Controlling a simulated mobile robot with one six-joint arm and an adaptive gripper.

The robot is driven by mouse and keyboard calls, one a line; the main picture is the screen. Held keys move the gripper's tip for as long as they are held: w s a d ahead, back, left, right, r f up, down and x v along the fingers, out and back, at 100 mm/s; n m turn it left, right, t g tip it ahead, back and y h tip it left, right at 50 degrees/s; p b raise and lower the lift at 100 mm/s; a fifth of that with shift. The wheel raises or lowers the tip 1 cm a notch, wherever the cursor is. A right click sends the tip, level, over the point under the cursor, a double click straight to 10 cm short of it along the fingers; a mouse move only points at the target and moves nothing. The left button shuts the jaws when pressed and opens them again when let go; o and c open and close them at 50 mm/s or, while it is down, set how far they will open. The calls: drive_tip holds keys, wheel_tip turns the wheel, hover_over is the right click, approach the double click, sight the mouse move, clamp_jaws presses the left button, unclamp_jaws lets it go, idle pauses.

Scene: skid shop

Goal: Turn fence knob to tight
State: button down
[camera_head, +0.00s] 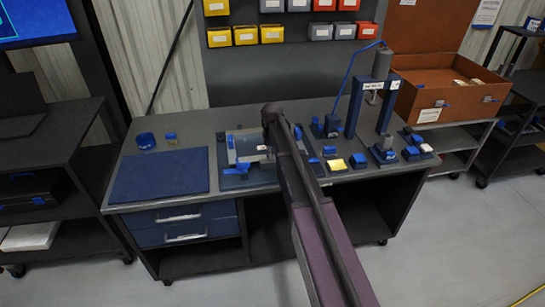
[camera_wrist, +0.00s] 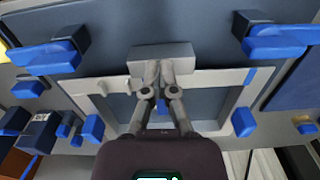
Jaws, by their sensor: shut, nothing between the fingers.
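A fixture with a dark blue base plate (camera_head: 250,181) and a light grey frame (camera_wrist: 110,85) sits on the bench under my arm. In the wrist view, my gripper (camera_wrist: 163,68) is shut and empty, its fingertips at a grey block (camera_wrist: 180,51) on the frame; I cannot tell whether they touch it. Blue-handled clamps stand at the left (camera_wrist: 45,58) and right (camera_wrist: 283,42). Small blue pieces sit at the left (camera_wrist: 92,128) and right (camera_wrist: 243,122) of the frame. I cannot tell which part is the fence knob or how it is turned. My arm hides part of the fixture in the head view.
A blue mat (camera_head: 160,174) lies left on the bench, with a blue ring-shaped item (camera_head: 146,141) behind it. A blue press (camera_head: 355,105) stands to the right among several small blocks. A brown crate (camera_head: 450,92) stands farther right. Yellow, grey and red bins hang behind.

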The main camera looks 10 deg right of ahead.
drive_tip(key=shift+w+r, duration=0.1)
drive_tip(key=shift+w, duration=0.1)
drive_tip(key=shift+w+a+m, duration=0.15)
drive_tip(key=shift+a+m, duration=0.1)
drive_tip(key=shift+m, duration=0.55)
drive_tip(key=c, duration=0.6)
unclamp_jaws()
drive_tip(key=shift+o, duration=0.2)
wheel_tip(320, 180, up, 8)
drive_tip(key=p, duration=0.8)
